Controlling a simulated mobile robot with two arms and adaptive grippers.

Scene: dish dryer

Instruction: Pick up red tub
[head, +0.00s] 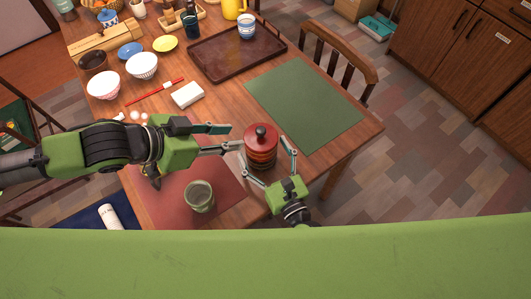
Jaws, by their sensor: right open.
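The red tub (262,154), a round dark-red and brown stacked container with a dark knob on its lid, stands upright near the front edge of the wooden table. My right gripper (263,150) is open, with one finger on each side of the tub's lower part; I cannot tell whether they touch it. My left gripper (236,137) is open, its fingers pointing right toward the tub's left side. One left fingertip is very close to the tub, and contact is unclear.
A green glass (199,198) stands on a red placemat (165,205) in front of my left gripper. A green placemat (304,105) lies bare behind the tub. A brown tray (215,58) with a striped cup (247,27), bowls and a white block (187,95) are farther back. A chair (340,48) is at the right.

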